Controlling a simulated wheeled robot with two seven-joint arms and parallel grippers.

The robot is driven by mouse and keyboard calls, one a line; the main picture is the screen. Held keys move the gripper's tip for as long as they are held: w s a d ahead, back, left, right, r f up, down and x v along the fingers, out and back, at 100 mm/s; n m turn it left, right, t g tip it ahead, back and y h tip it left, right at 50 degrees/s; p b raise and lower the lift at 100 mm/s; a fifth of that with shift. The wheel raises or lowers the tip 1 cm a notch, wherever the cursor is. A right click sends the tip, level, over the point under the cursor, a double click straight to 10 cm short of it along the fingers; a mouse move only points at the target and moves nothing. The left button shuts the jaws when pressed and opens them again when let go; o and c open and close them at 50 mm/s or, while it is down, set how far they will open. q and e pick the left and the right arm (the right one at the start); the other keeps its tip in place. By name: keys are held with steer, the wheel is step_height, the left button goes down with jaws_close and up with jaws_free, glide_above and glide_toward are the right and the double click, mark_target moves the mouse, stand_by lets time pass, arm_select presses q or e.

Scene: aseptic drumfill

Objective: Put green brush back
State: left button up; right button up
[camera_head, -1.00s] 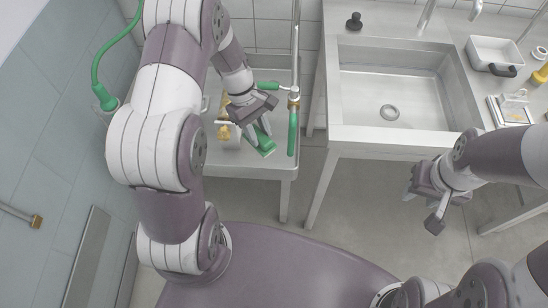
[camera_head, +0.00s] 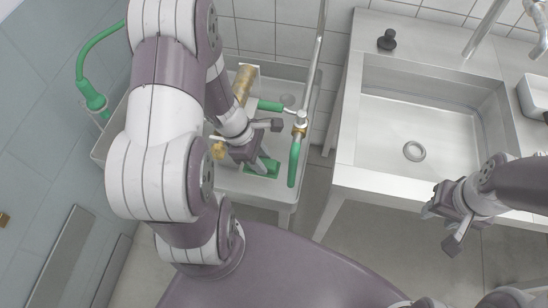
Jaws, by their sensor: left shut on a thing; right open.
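The green brush (camera_head: 262,168) is in my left gripper (camera_head: 254,157), low over the front part of a shallow steel tray table (camera_head: 281,195). The jaws are shut on it, and the gripper and wrist hide part of it. I cannot tell whether the brush touches the tray surface. My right gripper (camera_head: 447,219) is open and empty, in front of the sink's front edge.
A green-handled spray lance (camera_head: 294,163) stands at the tray's right side. Brass-coloured parts (camera_head: 243,82) lie in the tray. A steel sink (camera_head: 432,120) with a black stopper (camera_head: 387,40) is to the right. A green hose (camera_head: 91,96) hangs at the left wall.

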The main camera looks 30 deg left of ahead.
arm_select(q)
step_height(320, 180, down, 13)
steer(key=b, duration=0.4)
steer(key=shift+s+b, duration=0.1)
steer(key=shift+b, duration=0.3)
steer(key=w, duration=0.2)
steer(key=w+a+p, duration=0.1)
steer(key=shift+w+r, duration=0.1)
steer(key=shift+w, duration=0.25)
steer(key=w, duration=0.3)
steer(key=shift+w+a, duration=0.35)
steer(key=shift+a, duration=0.05)
steer(key=shift+w+f, duration=0.2)
steer(key=shift+f, duration=0.35)
steer(key=shift+f, duration=0.15)
steer(key=o, duration=0.5)
steer(key=shift+f, duration=0.15)
steer(key=o, duration=0.4)
steer(key=shift+o, duration=0.2)
